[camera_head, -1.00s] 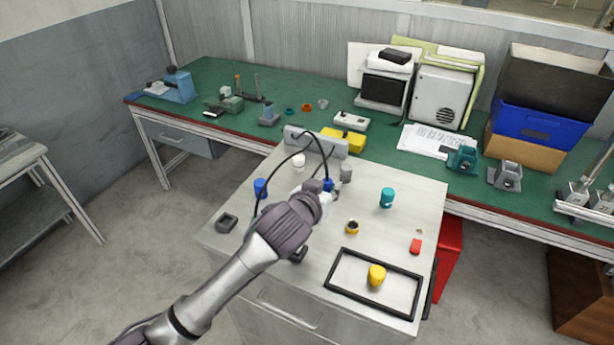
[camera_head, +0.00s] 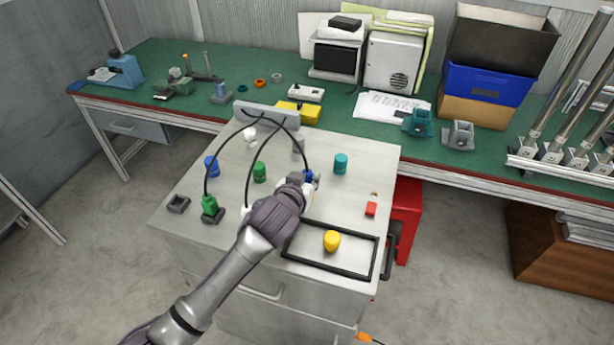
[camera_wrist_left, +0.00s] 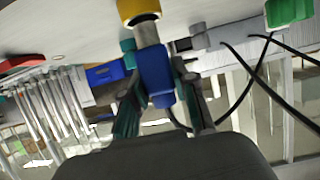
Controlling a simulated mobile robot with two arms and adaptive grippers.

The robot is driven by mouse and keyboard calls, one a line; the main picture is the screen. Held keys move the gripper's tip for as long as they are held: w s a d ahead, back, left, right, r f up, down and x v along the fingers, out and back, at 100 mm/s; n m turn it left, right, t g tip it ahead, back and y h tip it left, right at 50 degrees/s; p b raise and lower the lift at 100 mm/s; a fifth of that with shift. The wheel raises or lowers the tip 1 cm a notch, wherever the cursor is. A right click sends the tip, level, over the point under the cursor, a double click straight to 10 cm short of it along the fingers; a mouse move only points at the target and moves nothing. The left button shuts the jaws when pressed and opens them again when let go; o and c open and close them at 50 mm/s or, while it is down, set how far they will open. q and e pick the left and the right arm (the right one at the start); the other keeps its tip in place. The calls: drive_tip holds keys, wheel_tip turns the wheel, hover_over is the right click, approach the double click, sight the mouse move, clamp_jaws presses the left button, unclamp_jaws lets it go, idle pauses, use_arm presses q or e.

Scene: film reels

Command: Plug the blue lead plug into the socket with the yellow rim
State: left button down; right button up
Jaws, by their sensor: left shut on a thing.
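The blue lead plug (camera_head: 309,175) is between the fingers of my left gripper (camera_head: 303,184), above the grey cabinet top. In the left wrist view the blue plug (camera_wrist_left: 155,75) is gripped, and its grey shaft points at a yellow-rimmed piece (camera_wrist_left: 139,10), apparently the socket, at the top edge. The shaft's end lines up with that piece, but I cannot tell whether it is inside. In the head view the yellow-rimmed socket is hidden behind my gripper. My right gripper is not in view.
A green plug (camera_head: 209,205) with a black lead stands at the left. Blue (camera_head: 212,166), green (camera_head: 259,172) and teal (camera_head: 340,163) cylinders stand around. A yellow knob (camera_head: 332,241) sits within a black frame (camera_head: 330,269). A red block (camera_head: 371,209) lies at the right.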

use_arm(q)
drive_tip(key=shift+f, duration=0.35)
idle(0.4)
idle(0.3)
drive_tip(key=shift+p, duration=0.4)
drive_tip(key=shift+f+b, duration=0.3)
drive_tip(key=shift+f, duration=0.15)
idle(0.7)
drive_tip(key=c, duration=1.2)
unclamp_jaws()
drive_tip(key=shift+r, duration=0.1)
